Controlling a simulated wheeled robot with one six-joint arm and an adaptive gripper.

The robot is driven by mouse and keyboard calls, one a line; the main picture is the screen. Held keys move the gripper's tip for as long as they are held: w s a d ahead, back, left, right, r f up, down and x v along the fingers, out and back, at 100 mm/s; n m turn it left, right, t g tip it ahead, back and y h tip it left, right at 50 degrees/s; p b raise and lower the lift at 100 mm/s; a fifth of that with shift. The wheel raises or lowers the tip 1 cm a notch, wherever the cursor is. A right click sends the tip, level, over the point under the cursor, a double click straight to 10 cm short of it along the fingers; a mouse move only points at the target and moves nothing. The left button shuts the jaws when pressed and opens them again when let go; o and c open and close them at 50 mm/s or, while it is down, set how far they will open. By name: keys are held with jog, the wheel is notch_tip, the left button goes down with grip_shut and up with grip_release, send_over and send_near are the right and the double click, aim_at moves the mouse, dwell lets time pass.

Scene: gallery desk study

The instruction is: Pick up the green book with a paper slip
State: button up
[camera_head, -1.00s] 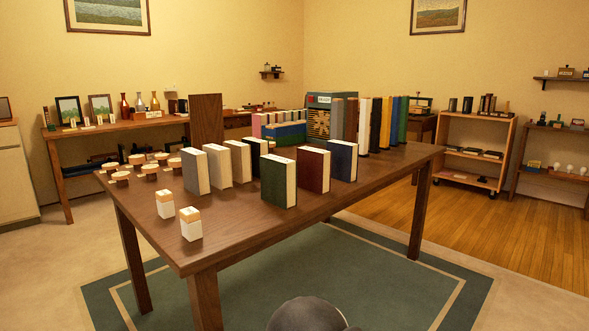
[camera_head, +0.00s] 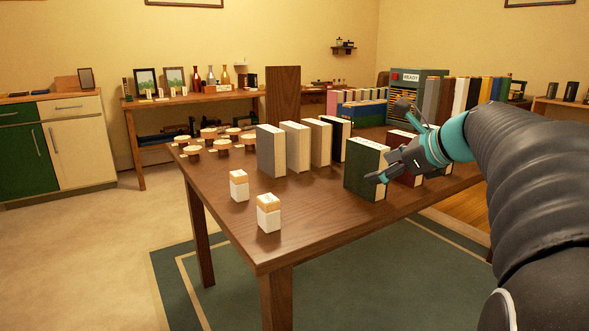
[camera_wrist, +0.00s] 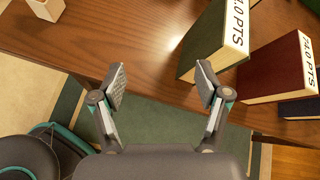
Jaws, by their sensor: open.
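A green book (camera_head: 364,170) stands upright near the front edge of the wooden table. In the wrist view the green book (camera_wrist: 203,42) is at upper right, with "4.0 PTS" lettering on its pale top face; I cannot make out a separate paper slip. My gripper (camera_head: 390,142) is open and, in the head view, overlaps the book's right side. In the wrist view my gripper (camera_wrist: 160,82) has its fingers spread with nothing between them; the book is beyond the right fingertip. Whether they touch is unclear.
A dark red book (camera_head: 408,180) stands close right of the green one, partly hidden by my gripper. Several pale-edged books (camera_head: 271,150) stand to the left. Two small white blocks (camera_head: 268,213) sit near the front corner. The table front between them is clear (camera_head: 320,205).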

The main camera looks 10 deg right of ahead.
aim_at(367, 149)
jog(key=w+d+r+m+t, duration=0.25)
jog(key=d+r+m, duration=0.2)
jog(key=d, duration=0.35)
jog(key=shift+m, duration=0.25)
jog(key=x, duration=1.4)
jog(key=shift+s+a+f+b, duration=0.15)
jog(key=shift+a+b, duration=0.15)
grip_shut()
